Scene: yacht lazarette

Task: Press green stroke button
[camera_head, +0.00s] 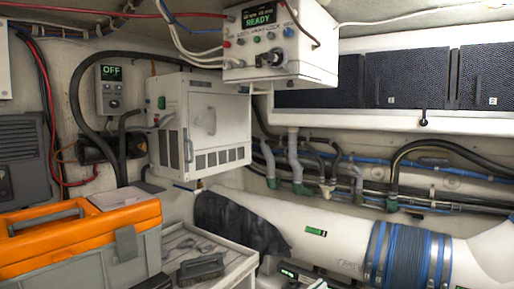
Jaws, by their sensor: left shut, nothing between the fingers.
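The white control box (285,50) hangs at the top centre. Its small display reads READY. A row of small coloured buttons lies below the display, and one of them is a green button (257,39). A dark fitting sticks out of the lower part of the panel. I make out no right gripper.
An orange and grey toolbox (80,235) stands at lower left beside a pale tray (235,262) with tools. A white cabinet (205,125) is behind. A grey control unit (111,90) reads OFF. Hoses and a large white pipe (330,240) run at right. Cables hang around the control box.

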